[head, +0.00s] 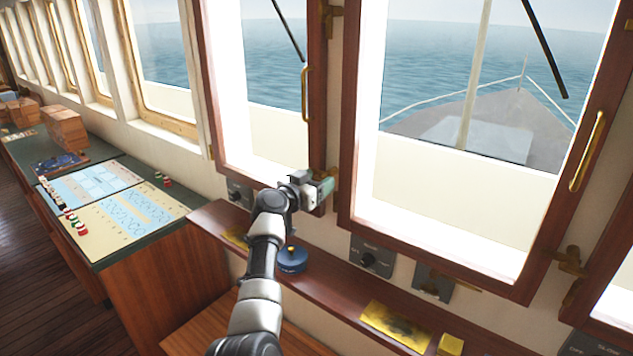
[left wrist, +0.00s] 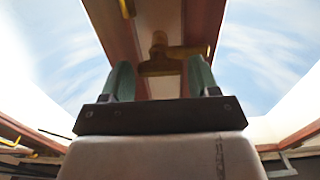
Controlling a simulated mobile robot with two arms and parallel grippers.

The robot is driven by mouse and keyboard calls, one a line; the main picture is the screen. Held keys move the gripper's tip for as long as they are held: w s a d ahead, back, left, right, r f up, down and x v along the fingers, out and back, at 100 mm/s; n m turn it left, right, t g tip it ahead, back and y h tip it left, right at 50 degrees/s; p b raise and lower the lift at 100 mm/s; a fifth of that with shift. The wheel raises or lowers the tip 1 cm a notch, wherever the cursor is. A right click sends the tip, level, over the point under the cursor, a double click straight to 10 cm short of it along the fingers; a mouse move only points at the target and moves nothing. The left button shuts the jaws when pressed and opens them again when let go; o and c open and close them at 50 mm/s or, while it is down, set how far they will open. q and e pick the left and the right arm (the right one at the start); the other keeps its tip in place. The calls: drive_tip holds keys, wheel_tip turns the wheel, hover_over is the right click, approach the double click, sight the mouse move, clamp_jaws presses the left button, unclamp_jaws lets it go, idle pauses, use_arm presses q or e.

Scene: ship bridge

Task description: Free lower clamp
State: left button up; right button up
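The lower clamp (head: 332,176) is a brass fitting at the lower right corner of the left wooden-framed window (head: 318,100), largely hidden behind my left gripper (head: 322,188). In the left wrist view the brass clamp (left wrist: 160,62) has a crosswise bar and a knob on the wooden frame. It shows just beyond and between the two green fingers of my left gripper (left wrist: 161,80). The fingers stand apart with a clear gap, so the gripper is open; contact with the clamp cannot be told. My right gripper is not in view.
A wooden ledge (head: 335,290) under the windows bears a blue round object (head: 292,260), a brass plate (head: 395,325) and a yellow block (head: 450,345). Another brass clamp (head: 570,262) sits on the right window. A chart table (head: 110,205) stands at left.

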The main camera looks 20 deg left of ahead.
use_arm(q)
drive_tip(key=c, duration=0.6)
drive_tip(key=shift+n, duration=0.4)
drive_tip(key=n+b, duration=0.2)
drive_tip(key=n, duration=0.9)
drive_tip(key=shift+a+p, duration=0.1)
drive_tip(key=shift+p, duration=0.25)
drive_tip(key=n+p, duration=0.2)
drive_tip(key=n, duration=0.4)
drive_tip(key=shift+f, duration=0.15)
